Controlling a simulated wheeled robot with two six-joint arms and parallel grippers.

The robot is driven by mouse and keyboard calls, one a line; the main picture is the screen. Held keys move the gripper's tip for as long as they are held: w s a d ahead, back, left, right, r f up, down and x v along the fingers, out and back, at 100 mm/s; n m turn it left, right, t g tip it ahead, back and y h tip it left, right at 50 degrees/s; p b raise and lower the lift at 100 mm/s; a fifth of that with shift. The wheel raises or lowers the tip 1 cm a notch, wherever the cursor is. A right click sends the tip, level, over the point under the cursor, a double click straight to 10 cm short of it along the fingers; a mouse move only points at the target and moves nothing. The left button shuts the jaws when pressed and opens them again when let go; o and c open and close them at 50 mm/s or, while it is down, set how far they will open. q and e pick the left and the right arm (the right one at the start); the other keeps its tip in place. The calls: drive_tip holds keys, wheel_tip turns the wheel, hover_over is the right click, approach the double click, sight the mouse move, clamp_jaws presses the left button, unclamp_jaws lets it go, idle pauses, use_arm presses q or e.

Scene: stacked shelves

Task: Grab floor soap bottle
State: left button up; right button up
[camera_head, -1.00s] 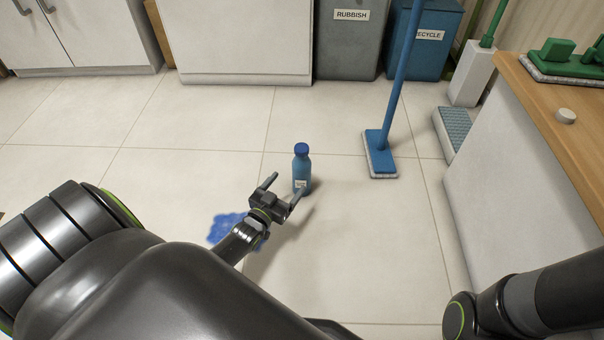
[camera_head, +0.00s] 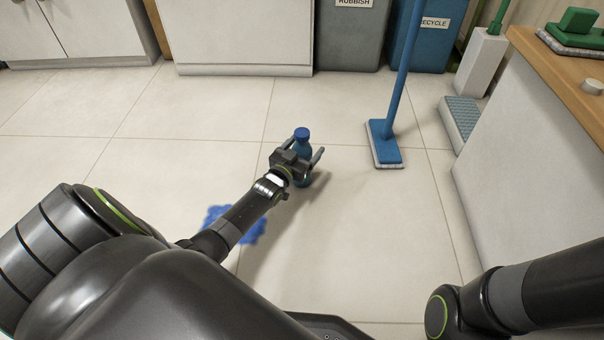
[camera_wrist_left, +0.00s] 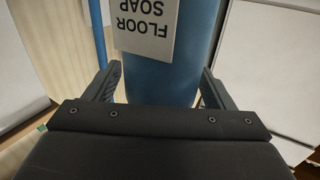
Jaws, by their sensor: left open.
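The floor soap bottle (camera_head: 302,136) is blue with a blue cap and stands upright on the tiled floor. My left gripper (camera_head: 306,148) is open at the bottle, with one finger on each side of it, and partly hides its lower body. In the left wrist view the bottle (camera_wrist_left: 205,25) fills the space ahead between the two open fingers (camera_wrist_left: 158,88), and its white "FLOOR SOAP" label appears upside down. I cannot tell whether the fingers touch it. The gripper of my right arm is out of view.
A blue mop (camera_head: 384,143) stands to the right of the bottle. A blue spill-like patch (camera_head: 250,233) lies on the floor under my left arm. Grey (camera_head: 350,40) and blue (camera_head: 428,45) bins and a white cabinet (camera_head: 240,35) stand behind. A wooden-topped counter (camera_head: 565,75) is at right.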

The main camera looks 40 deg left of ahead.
use_arm(q)
drive_tip(key=shift+w, duration=0.45)
drive_tip(key=c, duration=1.6)
drive_tip(key=shift+r, duration=0.1)
drive_tip(key=shift+c, duration=0.4)
